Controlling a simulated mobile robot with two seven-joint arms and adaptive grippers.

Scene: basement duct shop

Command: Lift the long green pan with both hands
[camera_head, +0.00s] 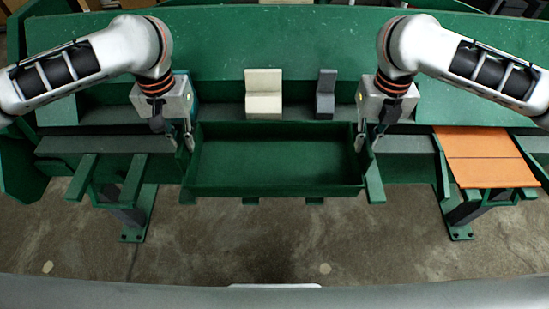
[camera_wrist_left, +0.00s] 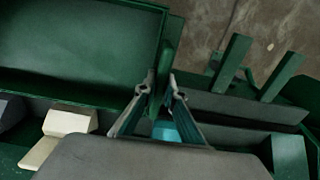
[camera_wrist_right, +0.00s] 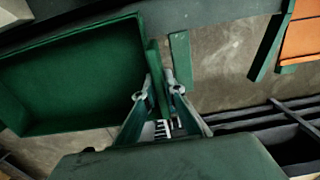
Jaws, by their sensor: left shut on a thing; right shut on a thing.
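The long green pan (camera_head: 275,165) is a shallow rectangular tray with an empty inside. It shows in the middle of the head view, in front of the green machine. My left gripper (camera_head: 187,145) is shut on the handle at the pan's left end. The left wrist view shows the fingers (camera_wrist_left: 162,88) on both sides of that green handle. My right gripper (camera_head: 364,140) is shut on the handle at the right end, and the right wrist view shows its fingers (camera_wrist_right: 155,90) around it. The pan looks roughly level. I cannot tell whether its underside touches the supports below.
A cream block (camera_head: 263,95) and a grey block (camera_head: 325,95) stand behind the pan on the green machine (camera_head: 290,50). Orange sheets (camera_head: 485,158) lie at the right. Green brackets (camera_head: 140,190) stick out at both sides. Bare concrete floor (camera_head: 270,240) shows in front.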

